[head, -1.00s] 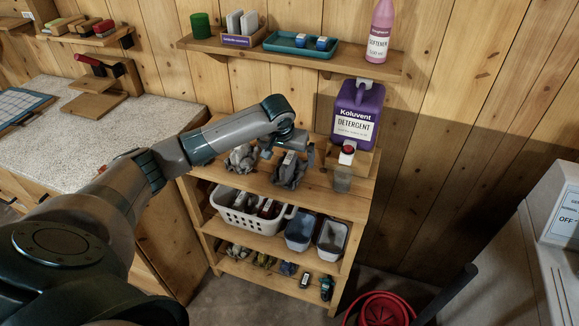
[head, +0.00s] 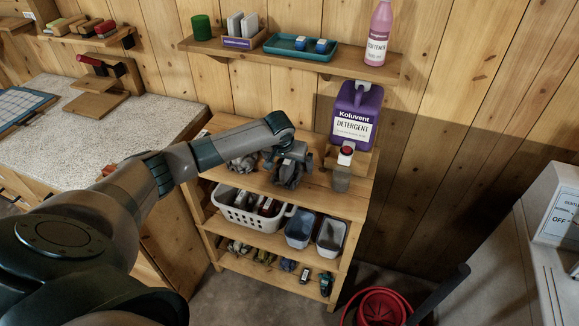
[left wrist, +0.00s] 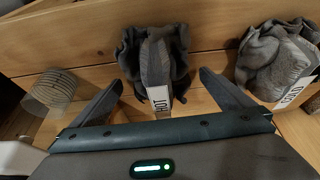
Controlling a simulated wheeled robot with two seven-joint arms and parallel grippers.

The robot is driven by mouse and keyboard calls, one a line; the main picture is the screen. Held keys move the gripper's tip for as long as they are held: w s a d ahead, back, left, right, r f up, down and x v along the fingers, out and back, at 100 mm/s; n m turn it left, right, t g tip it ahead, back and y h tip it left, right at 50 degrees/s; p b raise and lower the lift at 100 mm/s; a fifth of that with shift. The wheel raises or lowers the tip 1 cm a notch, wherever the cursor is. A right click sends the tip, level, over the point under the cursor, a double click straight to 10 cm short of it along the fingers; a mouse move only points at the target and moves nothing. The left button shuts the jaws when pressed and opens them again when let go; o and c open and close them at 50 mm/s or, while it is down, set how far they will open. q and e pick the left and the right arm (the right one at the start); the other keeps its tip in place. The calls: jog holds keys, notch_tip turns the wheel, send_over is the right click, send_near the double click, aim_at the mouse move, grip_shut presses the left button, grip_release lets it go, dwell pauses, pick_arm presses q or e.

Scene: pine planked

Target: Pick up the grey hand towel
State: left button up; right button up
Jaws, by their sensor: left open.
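Two crumpled grey cloth bundles lie on the wooden shelf unit's top. The right one (head: 289,174) is partly hidden by my left gripper (head: 286,157). My left gripper (left wrist: 160,78) is open, one finger to each side; contact cannot be told. The other grey bundle (head: 243,162) lies left of it, and appears at the right in the left wrist view (left wrist: 277,62), also with a white label. My right gripper is not in view.
A clear cup (head: 341,179) stands right of the gripper, also in the left wrist view (left wrist: 57,90). A purple detergent jug (head: 354,116) stands behind it. A wall shelf (head: 290,58) hangs above. A white basket (head: 248,214) and two bins sit below.

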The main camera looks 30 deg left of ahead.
pick_arm(q)
jog(key=shift+c, duration=0.3)
jog(key=c, duration=1.1)
jog(key=shift+r, duration=0.1)
jog(key=shift+w+r+b, duration=0.1)
jog(key=shift+r+b, duration=0.25)
jog(key=shift+r, duration=0.2)
notch_tip(320, 180, up, 7)
jog(key=b, duration=0.2)
jog(key=shift+r+b, duration=0.2)
jog(key=shift+b, duration=0.2)
jog(key=shift+r, duration=0.75)
